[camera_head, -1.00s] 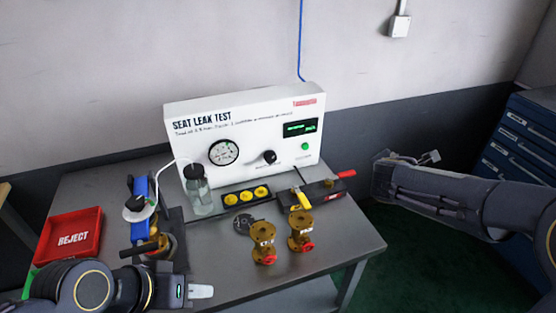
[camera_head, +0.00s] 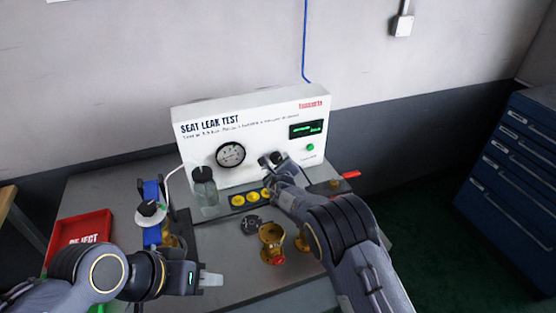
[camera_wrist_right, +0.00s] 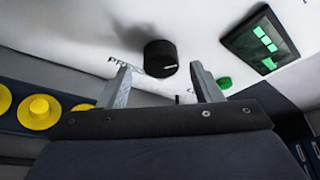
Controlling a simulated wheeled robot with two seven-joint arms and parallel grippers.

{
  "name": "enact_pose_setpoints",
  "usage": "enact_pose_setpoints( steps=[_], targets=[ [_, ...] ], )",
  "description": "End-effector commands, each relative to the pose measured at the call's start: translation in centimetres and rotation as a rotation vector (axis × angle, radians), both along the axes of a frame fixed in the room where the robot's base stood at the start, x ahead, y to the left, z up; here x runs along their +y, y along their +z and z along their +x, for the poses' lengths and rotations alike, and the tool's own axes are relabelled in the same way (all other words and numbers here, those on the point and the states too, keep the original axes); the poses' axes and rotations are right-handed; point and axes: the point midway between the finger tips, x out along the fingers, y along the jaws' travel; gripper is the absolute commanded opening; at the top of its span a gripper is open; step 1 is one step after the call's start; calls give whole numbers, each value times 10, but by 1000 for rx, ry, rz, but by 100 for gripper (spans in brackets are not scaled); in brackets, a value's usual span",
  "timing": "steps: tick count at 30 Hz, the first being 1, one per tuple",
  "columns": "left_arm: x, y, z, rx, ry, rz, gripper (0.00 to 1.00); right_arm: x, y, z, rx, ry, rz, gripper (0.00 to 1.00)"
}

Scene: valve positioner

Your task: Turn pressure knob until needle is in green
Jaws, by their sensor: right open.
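The black pressure knob (camera_wrist_right: 160,58) is on the white test panel's front. In the right wrist view it lies just beyond and between the two fingertips of my right gripper (camera_wrist_right: 158,80), which is open and empty. In the head view my right gripper (camera_head: 277,162) is at the panel and mostly covers the knob. The round gauge (camera_head: 230,155) is left of the knob; its needle and green zone are too small to read. My left gripper (camera_head: 208,281) is low at the front left of the table; its fingers look close together, but their gap is unclear.
A clear bottle (camera_head: 204,192) stands before the panel. Yellow caps in a dark tray (camera_wrist_right: 40,112) lie below the knob. Brass valves (camera_head: 271,242), a blue clamp fixture (camera_head: 152,215) and a red reject tray (camera_head: 80,232) are on the table. A green button (camera_wrist_right: 224,83) is right of the knob.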

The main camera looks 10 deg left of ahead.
Motion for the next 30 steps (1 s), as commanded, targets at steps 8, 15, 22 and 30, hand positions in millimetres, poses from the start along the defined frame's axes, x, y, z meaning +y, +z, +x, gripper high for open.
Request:
enact_pose_setpoints(
  steps=[8,15,22,30],
  targets=[
    [0,7,0,0,0,0,36,6,-6,18,1,-1,1,59],
    [0,7,0,0,0,0,36,6,-6,20,1,-2,1,59],
    [0,7,0,0,0,0,36,6,-6,19,1,-2,2,36],
    [0,6,0,0,0,0,36,6,-7,19,2,-2,4,14]
  ],
)
